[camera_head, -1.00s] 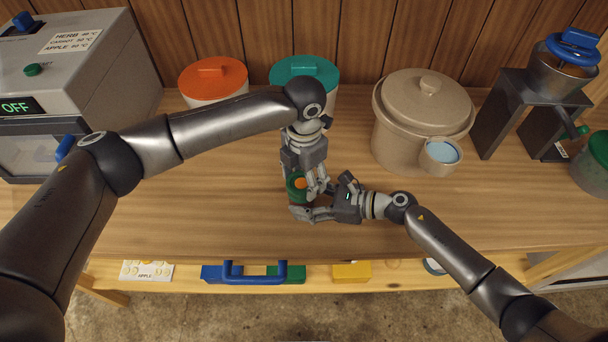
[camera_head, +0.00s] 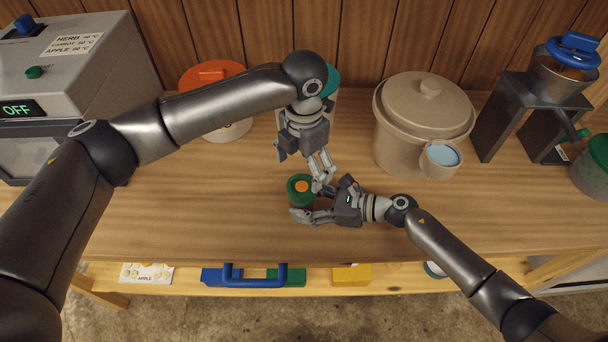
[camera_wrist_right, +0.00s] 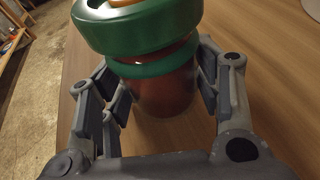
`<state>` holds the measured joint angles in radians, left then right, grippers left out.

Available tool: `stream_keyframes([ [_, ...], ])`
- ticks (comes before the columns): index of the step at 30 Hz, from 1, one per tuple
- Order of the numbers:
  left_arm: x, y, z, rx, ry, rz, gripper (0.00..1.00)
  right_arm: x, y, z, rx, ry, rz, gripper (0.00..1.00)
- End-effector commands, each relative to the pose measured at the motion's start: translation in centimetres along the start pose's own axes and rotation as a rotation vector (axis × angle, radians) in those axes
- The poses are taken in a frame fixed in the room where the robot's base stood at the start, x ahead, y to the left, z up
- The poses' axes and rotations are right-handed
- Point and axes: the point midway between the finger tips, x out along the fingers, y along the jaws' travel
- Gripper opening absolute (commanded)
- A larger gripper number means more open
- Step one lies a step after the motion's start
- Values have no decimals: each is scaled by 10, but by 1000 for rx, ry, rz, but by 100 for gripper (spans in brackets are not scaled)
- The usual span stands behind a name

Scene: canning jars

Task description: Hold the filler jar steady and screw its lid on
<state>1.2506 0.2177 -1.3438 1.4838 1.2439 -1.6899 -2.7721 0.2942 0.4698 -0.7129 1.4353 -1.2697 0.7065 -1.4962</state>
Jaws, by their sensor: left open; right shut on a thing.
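The filler jar (camera_wrist_right: 165,95) is a reddish-brown jar standing on the wooden counter. Its green lid (camera_head: 299,187) with an orange centre sits on top; the lid (camera_wrist_right: 140,28) also shows large in the right wrist view. A green ring shows just under the lid there. My right gripper (camera_head: 310,202) is shut on the jar's body, one finger on each side, below the lid. My left gripper (camera_head: 302,166) is open and empty, above and behind the jar, clear of the lid. I cannot tell whether the lid is fully seated.
A beige crock (camera_head: 400,140) with a small cup of blue (camera_head: 441,156) stands right of the jar. An orange-lidded container (camera_head: 228,128) and a partly hidden teal-lidded one stand behind. A grey machine (camera_head: 60,80) is at the left. The front counter is clear.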

Motion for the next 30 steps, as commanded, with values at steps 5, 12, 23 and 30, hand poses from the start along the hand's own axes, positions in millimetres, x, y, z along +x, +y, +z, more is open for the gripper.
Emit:
stream_keyframes([
  [5,-39,0,0,1,-2,2,85,0,0,0,0,-1,0,37],
  [12,-66,0,0,1,0,1,85,0,0,0,0,-1,0,37],
  [23,-70,0,0,1,1,0,85,0,0,0,0,-1,-1,63],
  [30,-69,0,0,1,2,0,85,0,0,0,0,-1,0,83],
])
